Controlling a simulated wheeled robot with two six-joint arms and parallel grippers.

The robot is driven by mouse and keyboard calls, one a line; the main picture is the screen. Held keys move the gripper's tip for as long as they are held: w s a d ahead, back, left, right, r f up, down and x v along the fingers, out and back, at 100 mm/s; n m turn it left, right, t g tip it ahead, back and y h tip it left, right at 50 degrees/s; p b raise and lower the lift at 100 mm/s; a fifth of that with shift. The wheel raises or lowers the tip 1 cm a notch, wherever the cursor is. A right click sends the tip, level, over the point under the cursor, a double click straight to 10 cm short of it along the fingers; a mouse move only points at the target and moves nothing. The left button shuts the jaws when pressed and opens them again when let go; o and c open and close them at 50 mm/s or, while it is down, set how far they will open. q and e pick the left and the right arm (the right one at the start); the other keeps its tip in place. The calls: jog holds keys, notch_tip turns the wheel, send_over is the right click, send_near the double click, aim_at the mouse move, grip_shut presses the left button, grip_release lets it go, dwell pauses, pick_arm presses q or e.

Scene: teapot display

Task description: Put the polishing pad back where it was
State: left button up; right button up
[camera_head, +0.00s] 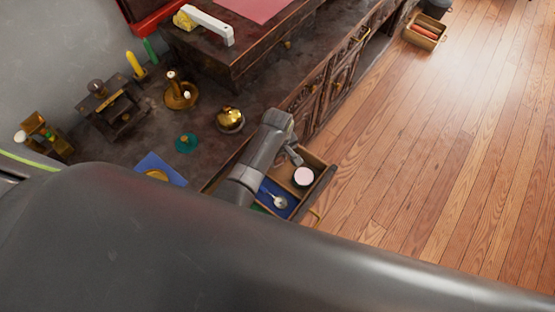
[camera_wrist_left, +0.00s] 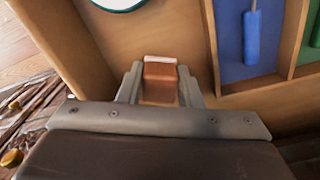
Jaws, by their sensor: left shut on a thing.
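My left gripper (camera_head: 293,156) reaches down over the open drawer (camera_head: 327,189) at the cabinet front. In the left wrist view its two fingers (camera_wrist_left: 160,88) are shut on a small reddish-brown block with a pale far edge, which I take to be the polishing pad (camera_wrist_left: 160,75). The pad is between the fingertips, over or in the drawer's plain wooden compartment. I cannot tell whether it touches the bottom. In the head view the pad is hidden by my gripper. My right gripper is not in view.
A round pale-topped tin (camera_head: 304,176) sits in the same compartment. A blue-lined compartment (camera_wrist_left: 232,70) and a green-lined one lie beside it. The counter holds a gold pot (camera_head: 230,120), a teal lid (camera_head: 187,142) and a candle holder (camera_head: 180,96). The floor (camera_head: 430,180) at right is clear.

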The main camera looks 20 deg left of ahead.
pick_arm(q)
jog(key=shift+r, duration=0.1)
jog(key=shift+f, duration=0.2)
jog(key=o, duration=0.6)
jog(key=shift+o, duration=1.4)
notch_tip(320, 180, up, 12)
jog(key=p, duration=1.3)
jog(key=shift+r, duration=0.2)
